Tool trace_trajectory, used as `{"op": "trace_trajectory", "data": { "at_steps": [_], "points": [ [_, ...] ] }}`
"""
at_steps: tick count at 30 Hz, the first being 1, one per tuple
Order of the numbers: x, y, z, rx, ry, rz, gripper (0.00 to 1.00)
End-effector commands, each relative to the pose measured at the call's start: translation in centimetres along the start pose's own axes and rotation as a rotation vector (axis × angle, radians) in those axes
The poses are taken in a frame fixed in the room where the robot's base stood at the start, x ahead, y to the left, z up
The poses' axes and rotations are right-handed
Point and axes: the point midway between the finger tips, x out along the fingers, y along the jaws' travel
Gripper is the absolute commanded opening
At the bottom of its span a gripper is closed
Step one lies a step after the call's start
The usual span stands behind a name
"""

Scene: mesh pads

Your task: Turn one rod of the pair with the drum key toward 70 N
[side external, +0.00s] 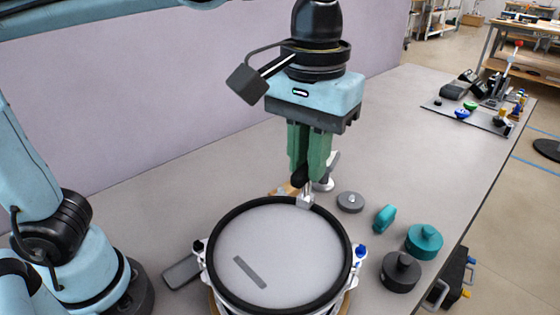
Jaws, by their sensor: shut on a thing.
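The round mesh pad (290,235) with a black hoop lies at the front centre, a grey strip on its pale head. My gripper (309,172) points down at the pad's far edge, its green fingers shut on the drum key. The key seems to be the dark handle (298,178) and silver shank (307,189) between and below the fingertips. Its lower end is at or just above the hoop's far rim; I cannot tell whether it sits on a rod. A blue-topped rod (361,250) shows at the right rim and a dark-topped one (198,246) at the left.
Right of the pad are a grey disc (350,202), a teal clip-like piece (384,218), a teal knob (424,241) and a dark knob (401,271). A grey flat piece (182,272) lies left. The bench between is clear.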

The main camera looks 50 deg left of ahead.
Motion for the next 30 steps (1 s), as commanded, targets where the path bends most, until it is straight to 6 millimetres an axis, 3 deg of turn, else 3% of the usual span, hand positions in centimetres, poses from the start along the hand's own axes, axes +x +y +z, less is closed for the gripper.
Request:
{"op": "trace_trajectory", "data": {
  "at_steps": [6, 12, 30],
  "points": [
    [0.7, 4.8, -2.6, -0.036, 0.000, 0.000, 0.00],
    [1.5, 7.4, -3.8, -0.058, 0.000, 0.000, 0.00],
    [1.9, 8.2, -4.2, -0.067, 0.001, 0.000, 0.00]
  ]
}}
